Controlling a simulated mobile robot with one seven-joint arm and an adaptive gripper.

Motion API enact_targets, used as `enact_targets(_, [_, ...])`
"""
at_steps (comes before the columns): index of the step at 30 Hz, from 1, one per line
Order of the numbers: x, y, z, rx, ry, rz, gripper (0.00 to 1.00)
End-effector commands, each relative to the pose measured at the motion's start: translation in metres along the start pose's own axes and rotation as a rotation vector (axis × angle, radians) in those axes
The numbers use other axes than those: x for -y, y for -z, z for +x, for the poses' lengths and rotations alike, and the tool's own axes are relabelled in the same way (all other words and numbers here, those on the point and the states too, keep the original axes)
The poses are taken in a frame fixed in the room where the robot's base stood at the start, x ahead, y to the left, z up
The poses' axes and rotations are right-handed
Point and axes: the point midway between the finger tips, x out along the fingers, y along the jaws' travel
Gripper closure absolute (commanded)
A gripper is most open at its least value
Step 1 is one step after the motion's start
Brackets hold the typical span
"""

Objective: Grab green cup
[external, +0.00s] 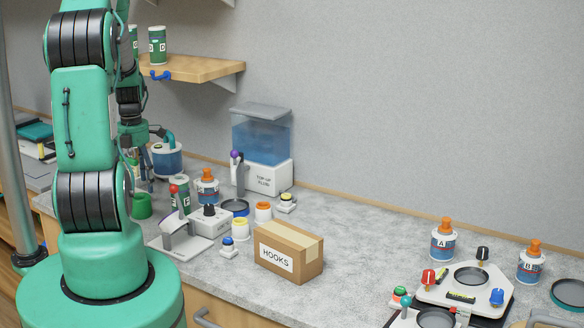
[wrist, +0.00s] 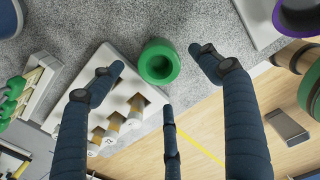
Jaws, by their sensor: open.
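The green cup (external: 142,206) stands on the grey counter near its front edge, close beside my arm in the external view. In the wrist view the green cup (wrist: 159,62) is seen from above, round with an open top. My gripper (wrist: 157,68) is open, with a dark finger on either side of the cup in the picture and a third finger below it. No finger visibly touches the cup. In the external view my gripper (external: 146,140) is partly hidden behind my arm, above and behind the cup.
A white holder (wrist: 118,100) with several small items lies left of the cup in the wrist view. A red-knobbed dispenser (external: 181,215), a HOOKS box (external: 288,252) and an orange-capped bottle (external: 207,187) stand to the right.

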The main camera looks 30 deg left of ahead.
Motion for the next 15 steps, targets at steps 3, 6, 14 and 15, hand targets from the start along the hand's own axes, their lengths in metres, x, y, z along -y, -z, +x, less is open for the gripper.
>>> enact_targets(3, [0.0,0.0,0.016,-0.001,0.001,0.0,0.23])
enact_targets(6, [0.0,0.0,0.024,-0.001,0.001,0.0,0.23])
enact_targets(14, [0.0,0.0,0.028,0.001,0.0,0.0,0.23])
enact_targets(15, [0.0,0.0,0.028,0.0,0.0,0.0,0.23])
